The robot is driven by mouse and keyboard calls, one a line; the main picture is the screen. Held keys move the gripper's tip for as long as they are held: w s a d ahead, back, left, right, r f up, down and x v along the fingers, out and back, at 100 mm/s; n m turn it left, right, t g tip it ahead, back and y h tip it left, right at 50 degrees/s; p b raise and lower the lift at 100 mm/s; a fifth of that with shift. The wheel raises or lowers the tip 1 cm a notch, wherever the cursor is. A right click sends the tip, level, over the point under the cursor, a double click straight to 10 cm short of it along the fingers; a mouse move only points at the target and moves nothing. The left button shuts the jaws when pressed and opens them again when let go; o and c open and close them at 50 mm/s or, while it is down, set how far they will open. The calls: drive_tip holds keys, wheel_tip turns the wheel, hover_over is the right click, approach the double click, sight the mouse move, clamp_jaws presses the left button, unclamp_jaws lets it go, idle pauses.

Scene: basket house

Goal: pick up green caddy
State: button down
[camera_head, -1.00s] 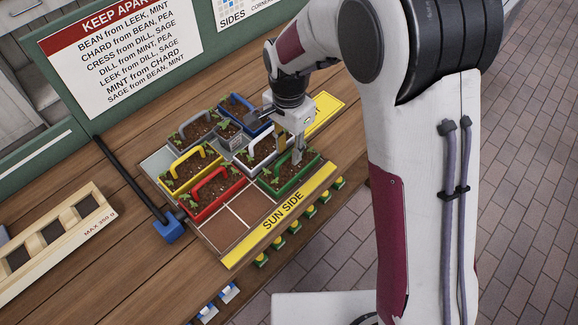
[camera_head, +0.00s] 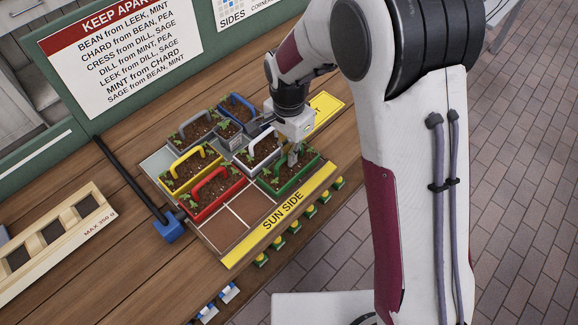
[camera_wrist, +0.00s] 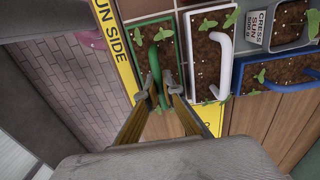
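The green caddy (camera_head: 288,173) stands on the planting board at its right end, beside the yellow "SUN SIDE" strip. It is an open box of dark soil with small green plants and a green arched handle. In the wrist view the green caddy (camera_wrist: 154,35) is at upper middle, its handle running down between my fingers. My gripper (camera_head: 293,155) is over the caddy, pointing down. In the wrist view my gripper (camera_wrist: 159,88) has its two fingertips close on both sides of the handle and looks shut on it. The caddy appears to rest on the board.
A white-handled caddy (camera_head: 259,152) stands close beside it; the wrist view shows that white caddy (camera_wrist: 208,62) too. Red (camera_head: 214,194), yellow (camera_head: 191,168), grey (camera_head: 194,130) and blue (camera_head: 239,108) caddies stand nearby. Bare brown cells (camera_head: 250,206) lie in front-left of the green caddy.

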drive_tip(key=shift+r, duration=0.15)
drive_tip(key=shift+r, duration=1.6)
drive_tip(key=shift+s+d, duration=0.15)
drive_tip(key=shift+d, duration=0.05)
drive_tip(key=s+d, duration=1.2)
drive_tip(key=shift+s+d, duration=0.15)
drive_tip(key=shift+s, duration=0.05)
